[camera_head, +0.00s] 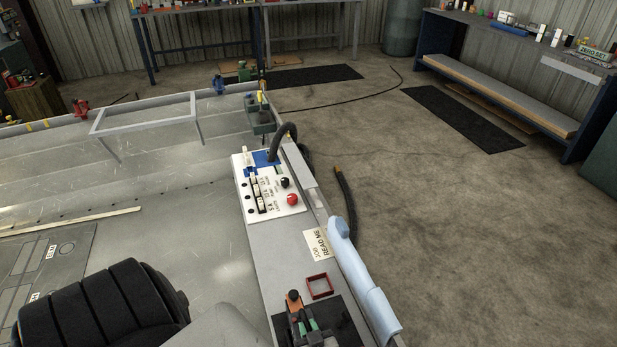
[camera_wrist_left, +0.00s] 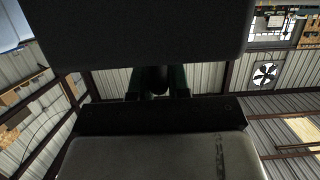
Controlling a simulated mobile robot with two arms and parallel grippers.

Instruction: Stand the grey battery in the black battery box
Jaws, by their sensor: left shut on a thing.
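My left gripper (camera_head: 304,322) is low in the head view, over the grey side ledge of the hull. Its green-padded fingers are close together, shut on a small dark item with an orange end, which I take as the grey battery (camera_head: 293,299). In the left wrist view the fingers (camera_wrist_left: 160,82) also show close together, with a dark rounded shape between them. The battery's lower part is hidden by the fingers. I cannot clearly pick out the black battery box; a dark area lies around the gripper. My right gripper is not in view.
A small red open frame (camera_head: 319,286) sits on the ledge just beyond my gripper.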

